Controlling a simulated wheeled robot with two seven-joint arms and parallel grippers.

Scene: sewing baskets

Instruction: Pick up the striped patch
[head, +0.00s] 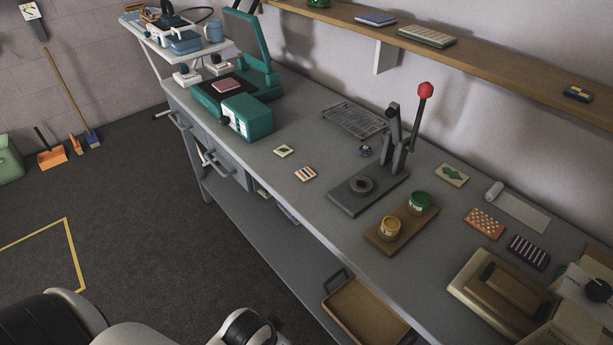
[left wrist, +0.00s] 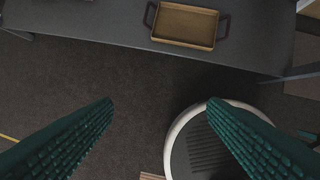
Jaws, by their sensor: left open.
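Two striped patches lie flat on the grey workbench (head: 290,215) in the head view. A small patch with orange, white and dark stripes (head: 305,174) lies near the front edge, left of the lever press. A larger dark purple and white striped patch (head: 528,252) lies at the right, beside an orange dotted patch (head: 485,223). My left gripper (left wrist: 160,103) shows in the left wrist view, its teal ridged fingers wide apart and empty above the dark floor. No striped patch can be made out in that view. My right gripper is in neither view.
The lever press (head: 370,185), a board with two jars (head: 400,230) and a teal machine (head: 240,100) stand on the bench. A brown tray (head: 365,312) sits below bench height; it also shows in the left wrist view (left wrist: 187,25). Bench around the small striped patch is clear.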

